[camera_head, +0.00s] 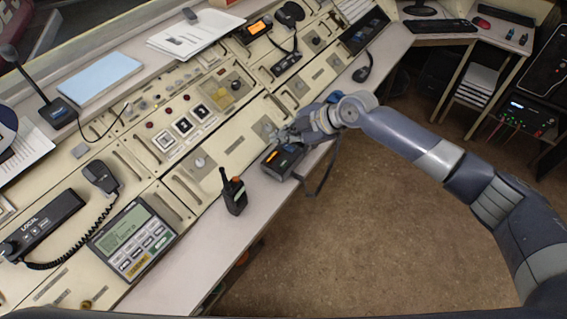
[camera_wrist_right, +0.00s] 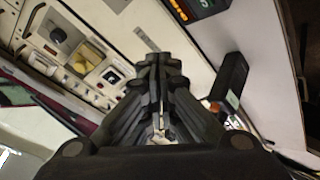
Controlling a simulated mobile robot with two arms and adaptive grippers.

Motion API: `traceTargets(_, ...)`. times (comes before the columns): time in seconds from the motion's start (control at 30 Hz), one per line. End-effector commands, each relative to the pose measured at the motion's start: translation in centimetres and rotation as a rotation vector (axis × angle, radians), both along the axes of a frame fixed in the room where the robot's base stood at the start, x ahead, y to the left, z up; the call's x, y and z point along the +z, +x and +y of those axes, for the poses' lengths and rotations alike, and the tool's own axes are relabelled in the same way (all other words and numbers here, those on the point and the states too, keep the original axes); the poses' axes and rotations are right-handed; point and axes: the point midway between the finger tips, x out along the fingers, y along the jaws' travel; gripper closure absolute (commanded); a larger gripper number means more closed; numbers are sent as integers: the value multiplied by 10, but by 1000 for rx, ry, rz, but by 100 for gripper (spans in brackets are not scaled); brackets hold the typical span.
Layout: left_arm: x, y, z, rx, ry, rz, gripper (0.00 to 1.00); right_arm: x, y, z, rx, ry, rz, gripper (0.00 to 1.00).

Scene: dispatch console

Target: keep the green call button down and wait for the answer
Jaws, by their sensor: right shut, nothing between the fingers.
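A grey desk unit (camera_head: 134,238) with a pale screen and rows of keys lies at the lower left of the console in the head view. A small greenish key (camera_head: 160,243) shows at its lower right; I cannot tell whether it is pressed. My right gripper (camera_head: 282,134) is shut and empty over the console's front edge, well to the right of this unit. It also shows in the right wrist view (camera_wrist_right: 160,62), its fingers together. No green button can be made out in the wrist view. My left gripper is out of view.
A dark box (camera_head: 283,160) with a strap sits by my right gripper at the console edge. A handheld radio (camera_head: 234,196) stands between it and the desk unit. A corded microphone (camera_head: 101,177) lies left. Brown floor is clear in front.

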Motion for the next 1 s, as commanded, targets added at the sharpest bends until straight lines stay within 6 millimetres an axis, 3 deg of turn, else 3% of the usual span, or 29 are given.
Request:
traceTargets(0.53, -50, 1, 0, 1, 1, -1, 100, -75, 0, 0, -1, 0, 1, 100)
traceTargets(1.0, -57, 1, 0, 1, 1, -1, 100, -82, 0, 0, 1, 0, 1, 100)
